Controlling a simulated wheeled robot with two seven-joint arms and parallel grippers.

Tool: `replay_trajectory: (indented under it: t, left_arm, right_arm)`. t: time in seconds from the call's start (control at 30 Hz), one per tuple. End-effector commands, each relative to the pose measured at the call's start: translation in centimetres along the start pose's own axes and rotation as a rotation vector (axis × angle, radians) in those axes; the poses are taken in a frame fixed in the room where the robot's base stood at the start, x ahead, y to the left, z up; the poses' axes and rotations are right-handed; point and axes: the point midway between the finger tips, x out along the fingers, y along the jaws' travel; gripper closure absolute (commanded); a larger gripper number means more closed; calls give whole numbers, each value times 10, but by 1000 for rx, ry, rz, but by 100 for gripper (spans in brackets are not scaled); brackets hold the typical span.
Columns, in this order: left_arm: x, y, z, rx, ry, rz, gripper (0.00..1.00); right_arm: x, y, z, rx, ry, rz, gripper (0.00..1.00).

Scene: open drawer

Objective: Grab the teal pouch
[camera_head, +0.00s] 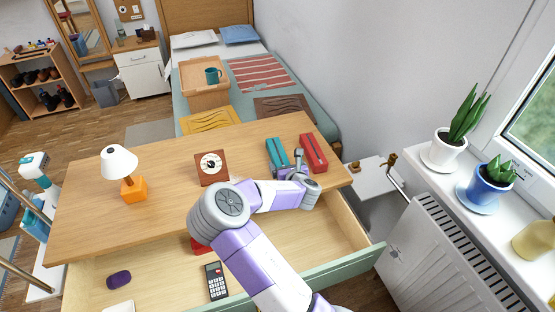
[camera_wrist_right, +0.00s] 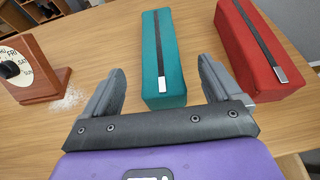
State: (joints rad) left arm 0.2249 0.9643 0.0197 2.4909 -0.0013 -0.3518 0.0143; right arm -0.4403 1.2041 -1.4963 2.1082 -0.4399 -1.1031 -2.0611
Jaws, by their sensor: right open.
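The teal pouch (camera_head: 277,153) lies on the wooden desk top near its right end, long and box-shaped with a dark zip along its top. In the right wrist view the teal pouch (camera_wrist_right: 162,60) has its near end between the two fingers of my right gripper (camera_wrist_right: 160,90). The fingers stand apart, one on each side, with gaps to the pouch. In the head view my right gripper (camera_head: 293,166) is at the near end of the pouch, partly covering it. My left gripper is not in view.
A red pouch (camera_head: 313,152) lies close to the right of the teal one. A clock-like wooden block (camera_head: 212,168) and a lamp (camera_head: 121,163) stand to the left. Below, the open drawer (camera_head: 160,275) holds a calculator (camera_head: 216,281) and a purple item (camera_head: 119,279).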

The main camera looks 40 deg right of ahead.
Motion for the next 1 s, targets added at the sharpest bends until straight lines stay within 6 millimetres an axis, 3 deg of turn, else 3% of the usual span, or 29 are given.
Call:
replay_trajectory:
  t: [0.3,0.63,1.0]
  left_arm:
    - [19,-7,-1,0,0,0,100]
    - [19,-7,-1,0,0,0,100]
    - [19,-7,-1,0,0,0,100]
  right_arm:
    - [44,0,-6,-1,1,1,8]
    - [50,0,-4,0,1,0,8]
    - [50,0,-4,0,1,0,64]
